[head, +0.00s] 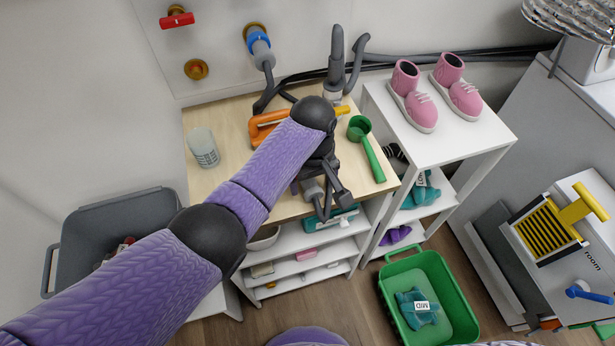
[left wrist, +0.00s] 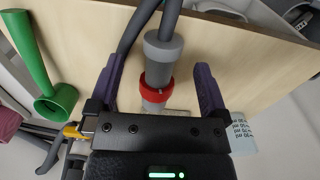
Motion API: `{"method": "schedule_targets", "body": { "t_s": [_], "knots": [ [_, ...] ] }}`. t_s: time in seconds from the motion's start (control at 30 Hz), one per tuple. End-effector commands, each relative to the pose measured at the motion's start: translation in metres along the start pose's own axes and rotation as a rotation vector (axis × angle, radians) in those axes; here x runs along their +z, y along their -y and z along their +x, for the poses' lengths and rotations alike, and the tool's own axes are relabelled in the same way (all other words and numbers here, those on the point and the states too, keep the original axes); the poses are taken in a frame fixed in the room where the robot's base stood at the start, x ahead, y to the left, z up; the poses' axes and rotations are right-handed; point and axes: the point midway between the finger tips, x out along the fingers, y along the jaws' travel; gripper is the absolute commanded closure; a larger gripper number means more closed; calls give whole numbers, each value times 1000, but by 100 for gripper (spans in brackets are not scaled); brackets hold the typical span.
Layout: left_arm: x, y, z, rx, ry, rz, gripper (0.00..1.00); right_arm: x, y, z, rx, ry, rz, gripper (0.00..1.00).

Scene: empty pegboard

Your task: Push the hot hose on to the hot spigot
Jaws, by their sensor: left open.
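In the left wrist view, the hot hose (left wrist: 163,52) has a grey end with a red collar (left wrist: 157,88). It lies between the two spread fingers of my left gripper (left wrist: 158,95), with gaps visible on both sides. In the head view, my left gripper (head: 326,198) is above the front edge of the wooden counter; my arm hides much of the counter, and I cannot make out the red collar there. A bare brass spigot (head: 197,69) on the wall, below a red handle (head: 177,19), appears to be the hot one. My right gripper is not in view.
A blue-collared hose (head: 259,45) is on another wall spigot. The counter (head: 225,120) holds a cup (head: 203,147), an orange-handled tool (head: 263,127), a grey tap (head: 336,70) and a green scoop (head: 367,145). Pink shoes (head: 415,100) stand on a white shelf at right.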

Motion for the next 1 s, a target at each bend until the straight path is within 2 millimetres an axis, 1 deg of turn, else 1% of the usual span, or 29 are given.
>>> {"method": "schedule_targets", "body": {
  "t_s": [0.03, 0.13, 0.2, 0.37, 0.4, 0.47, 0.5, 0.57, 0.6, 0.77, 0.8, 0.87, 1.0],
  "knots": [
    [3, 3, 10, -4, 2, 0, 1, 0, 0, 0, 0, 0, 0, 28],
    [2, 2, 24, -4, 2, 0, 1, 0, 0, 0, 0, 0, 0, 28],
    [2, 2, 28, -3, 1, 0, 1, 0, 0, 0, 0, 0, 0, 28],
    [2, 2, 28, -1, 0, 0, 1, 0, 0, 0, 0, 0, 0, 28],
    [2, 2, 28, -1, 0, 0, 3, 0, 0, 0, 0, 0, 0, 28],
    [2, 2, 28, -1, 0, 0, 16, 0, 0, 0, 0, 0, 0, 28],
    [2, 2, 28, -1, 0, 0, 24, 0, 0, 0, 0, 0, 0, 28],
    [2, 2, 28, -1, 0, 0, 37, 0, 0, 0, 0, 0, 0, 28],
    [2, 2, 28, -1, 0, 0, 46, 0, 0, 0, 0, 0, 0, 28],
    [2, 2, 28, -1, 0, 0, 80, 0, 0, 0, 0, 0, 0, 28],
    [2, 2, 28, -1, 0, 0, 88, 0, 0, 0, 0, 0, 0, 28],
    [2, 2, 28, -1, 0, 0, 100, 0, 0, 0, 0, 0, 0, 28],
    [2, 2, 28, -1, 0, 0, 100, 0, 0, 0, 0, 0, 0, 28]
  ]
}}
